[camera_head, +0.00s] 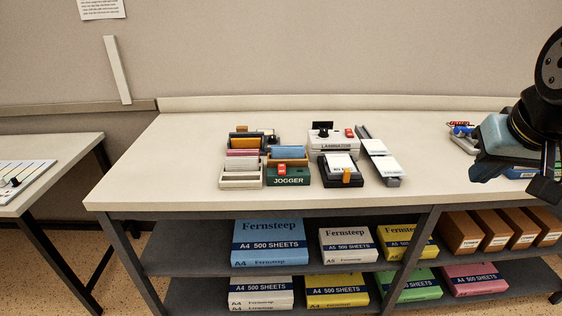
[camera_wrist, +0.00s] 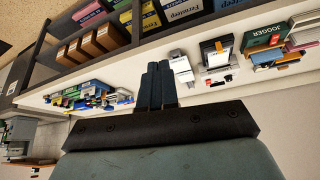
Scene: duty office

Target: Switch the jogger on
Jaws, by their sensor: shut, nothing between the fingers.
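The jogger (camera_head: 289,181) is a dark green unit with a white "JOGGER" label, near the front of the long table in the head view. A red rocker-like part (camera_head: 282,169) sits on its top left, above the label; I cannot tell its position. In the wrist view the jogger (camera_wrist: 266,39) shows upside down at the upper right. My gripper (camera_wrist: 160,68) is shut and empty, its dark fingers together in the wrist view. In the head view my gripper (camera_head: 545,189) hangs at the far right, well apart from the jogger.
A white laminator (camera_head: 334,146) stands behind and right of the jogger. A black-based device with white paper (camera_head: 341,164) and a long grey tray (camera_head: 372,147) stand to its right. A pale paper rack (camera_head: 240,181) adjoins its left.

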